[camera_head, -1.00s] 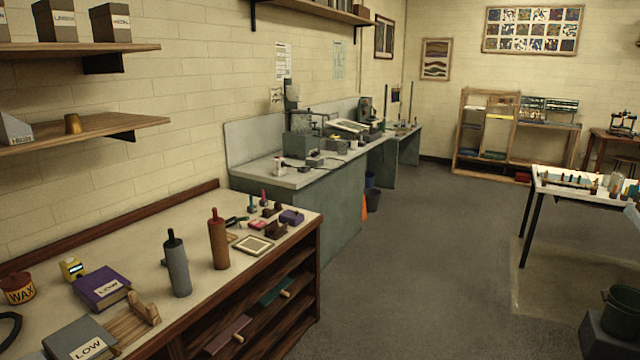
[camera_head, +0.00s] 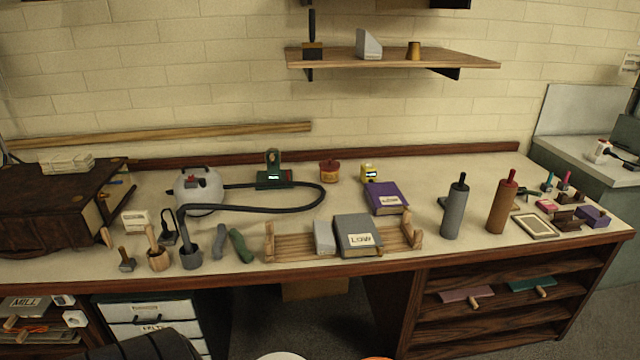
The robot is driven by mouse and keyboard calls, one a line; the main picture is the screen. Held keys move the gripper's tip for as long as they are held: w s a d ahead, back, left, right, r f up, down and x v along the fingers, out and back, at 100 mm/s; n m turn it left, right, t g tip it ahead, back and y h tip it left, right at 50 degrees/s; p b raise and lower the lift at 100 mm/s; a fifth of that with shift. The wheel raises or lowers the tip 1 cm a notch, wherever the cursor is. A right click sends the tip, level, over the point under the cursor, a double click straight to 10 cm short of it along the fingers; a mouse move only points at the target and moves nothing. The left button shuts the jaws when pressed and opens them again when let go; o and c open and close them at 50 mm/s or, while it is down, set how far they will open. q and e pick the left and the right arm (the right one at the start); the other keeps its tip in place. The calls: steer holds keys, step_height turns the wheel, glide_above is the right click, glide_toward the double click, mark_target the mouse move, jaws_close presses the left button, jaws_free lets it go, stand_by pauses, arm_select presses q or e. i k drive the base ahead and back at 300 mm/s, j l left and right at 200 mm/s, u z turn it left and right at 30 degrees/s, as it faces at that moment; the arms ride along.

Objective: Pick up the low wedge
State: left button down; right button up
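A grey, book-like block (camera_head: 358,237) with a white label reading LOW rests in a wooden rack (camera_head: 290,244) near the front edge of the bench. A narrower light-grey piece (camera_head: 324,238) stands against its left side. A purple block (camera_head: 386,198) with a white label lies behind and to the right; its lettering is too small to read now. A pale, slope-topped wedge shape (camera_head: 369,44) stands on the wall shelf. I cannot tell for certain which of these is the low wedge. Neither of my grippers is in view.
Two rollers, grey (camera_head: 456,208) and brown (camera_head: 502,204), stand right of the rack. Left are a black hose (camera_head: 265,208), a white kettle-like device (camera_head: 198,190), small pots and a large brown case (camera_head: 60,208). The bench (camera_head: 440,255) is bare just right of the rack.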

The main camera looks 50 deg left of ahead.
mark_target(325, 244)
steer(key=u, duration=1.55)
steer(key=l, duration=0.05)
